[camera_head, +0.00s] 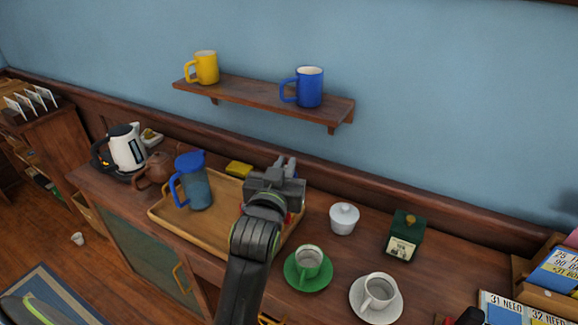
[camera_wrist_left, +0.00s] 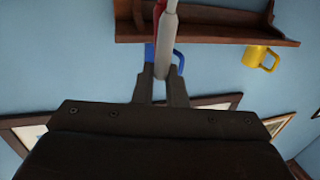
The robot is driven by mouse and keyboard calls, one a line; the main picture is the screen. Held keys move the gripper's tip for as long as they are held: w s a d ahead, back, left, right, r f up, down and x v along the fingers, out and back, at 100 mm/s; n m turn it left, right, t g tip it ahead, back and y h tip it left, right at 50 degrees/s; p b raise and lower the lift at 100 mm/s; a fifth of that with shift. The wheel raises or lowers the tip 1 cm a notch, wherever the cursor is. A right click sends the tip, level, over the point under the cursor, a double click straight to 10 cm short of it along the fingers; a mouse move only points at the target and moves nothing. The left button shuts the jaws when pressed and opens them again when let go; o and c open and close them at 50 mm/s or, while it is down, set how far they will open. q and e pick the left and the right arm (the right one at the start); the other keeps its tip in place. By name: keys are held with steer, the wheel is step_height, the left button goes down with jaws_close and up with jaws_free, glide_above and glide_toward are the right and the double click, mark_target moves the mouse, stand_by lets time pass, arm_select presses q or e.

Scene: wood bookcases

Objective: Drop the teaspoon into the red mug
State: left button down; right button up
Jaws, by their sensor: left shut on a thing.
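My left gripper (camera_head: 286,163) is above the right part of the wooden tray (camera_head: 178,231). In the left wrist view its fingers (camera_wrist_left: 162,88) are shut on a slim pale grey handle, the teaspoon (camera_wrist_left: 168,35). The teaspoon's far end runs out of the top of that view. The red mug is mostly hidden behind my left gripper and wrist in the head view; only a small bit of red (camera_head: 289,218) shows there. A strip of red (camera_wrist_left: 158,10) also shows beside the teaspoon in the wrist view. My right gripper is not clearly seen.
A blue jug (camera_head: 196,189) stands on the tray's left. A wall shelf (camera_head: 250,95) holds yellow and blue mugs.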

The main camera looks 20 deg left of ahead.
arm_select(q)
steer(key=w+a+f+n+g+y+b, duration=0.25)
steer(key=a+f+n+y, duration=0.2)
steer(key=a, duration=0.35)
steer(key=w+a+f+n+g+y+b, duration=0.1)
steer(key=w+a+f+n+g+y, duration=0.25)
steer(key=a+y, duration=0.3)
step_height(320, 180, down, 6)
steer(key=b, duration=0.2)
steer(key=shift+a+f+h+b, duration=0.15)
steer(key=shift+a+h+b, duration=0.15)
steer(key=shift+a+b, duration=0.1)
steer(key=c, duration=1.4)
jaws_free()
